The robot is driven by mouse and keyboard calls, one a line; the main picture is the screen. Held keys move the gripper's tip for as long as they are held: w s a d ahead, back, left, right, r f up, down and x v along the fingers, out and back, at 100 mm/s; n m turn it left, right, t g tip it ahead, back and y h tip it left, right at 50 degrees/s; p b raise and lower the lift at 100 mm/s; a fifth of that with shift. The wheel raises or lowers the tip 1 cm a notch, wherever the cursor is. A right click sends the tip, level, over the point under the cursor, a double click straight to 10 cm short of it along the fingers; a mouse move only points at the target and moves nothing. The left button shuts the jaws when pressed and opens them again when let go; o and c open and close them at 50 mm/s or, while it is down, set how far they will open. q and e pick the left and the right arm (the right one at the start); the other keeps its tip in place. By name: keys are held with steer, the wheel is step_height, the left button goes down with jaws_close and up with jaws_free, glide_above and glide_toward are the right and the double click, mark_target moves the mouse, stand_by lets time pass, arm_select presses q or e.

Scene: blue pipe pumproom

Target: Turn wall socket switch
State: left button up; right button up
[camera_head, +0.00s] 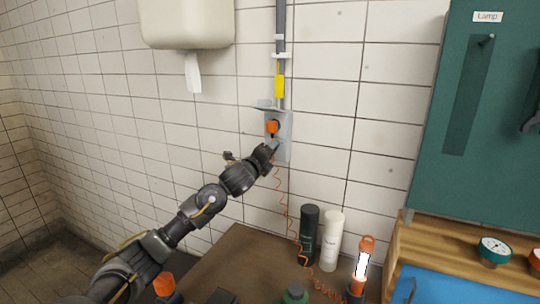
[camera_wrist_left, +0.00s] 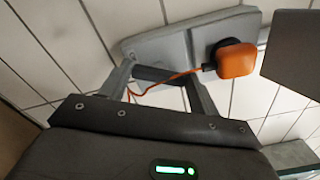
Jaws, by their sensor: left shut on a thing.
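A grey wall socket plate (camera_head: 284,150) is fixed to the tiled wall below a conduit. An orange plug (camera_head: 272,126) sits in its upper part, and a thin orange coiled cord hangs from it. My left gripper (camera_head: 272,147) is at the lower part of the plate. In the left wrist view the plate (camera_wrist_left: 150,45) and plug (camera_wrist_left: 236,60) lie ahead, with the gripper's fingers (camera_wrist_left: 163,78) against the plate. They are shut on the switch, which is mostly hidden between them. My right gripper is not in view.
A brown table (camera_head: 237,258) below holds a black bottle (camera_head: 308,235), a white bottle (camera_head: 331,240) and a lit orange lamp (camera_head: 361,267). A white dispenser (camera_head: 187,22) hangs above left. A green tool board (camera_head: 490,120) is at right.

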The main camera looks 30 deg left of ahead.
arm_select(q)
steer(key=o, duration=1)
steer(key=shift+s+d+b, duration=0.15)
steer(key=shift+s+b, duration=0.6)
steer(key=shift+s, duration=1.95)
steer(key=shift+s+d+b, duration=0.15)
steer(key=shift+s+b, duration=0.6)
steer(key=shift+s, duration=1.95)
